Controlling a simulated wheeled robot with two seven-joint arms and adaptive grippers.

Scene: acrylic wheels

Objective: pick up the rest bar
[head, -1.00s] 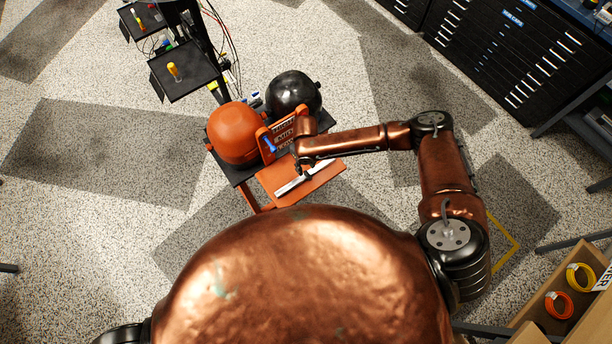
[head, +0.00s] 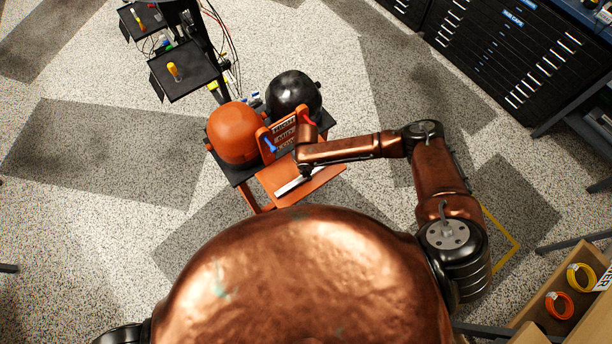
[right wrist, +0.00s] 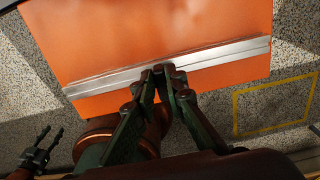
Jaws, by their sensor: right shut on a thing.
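The rest bar (head: 292,186) is a long silver bar lying across an orange tray (head: 325,177). In the right wrist view the bar (right wrist: 215,57) runs almost the full width of the orange surface (right wrist: 150,25). My right gripper (right wrist: 164,70) is shut on the bar near its middle. In the head view the right wrist hides part of the bar, and the fingertips are hidden. My left gripper (right wrist: 48,139) shows small at the lower left of the right wrist view, its fingers apart and empty.
An orange rounded helmet-like thing (head: 233,133) and a black one (head: 294,93) stand just behind the tray. Black trays (head: 183,72) on a dark post stand further back left. Dark drawer cabinets (head: 520,60) are at the far right. Open floor lies left.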

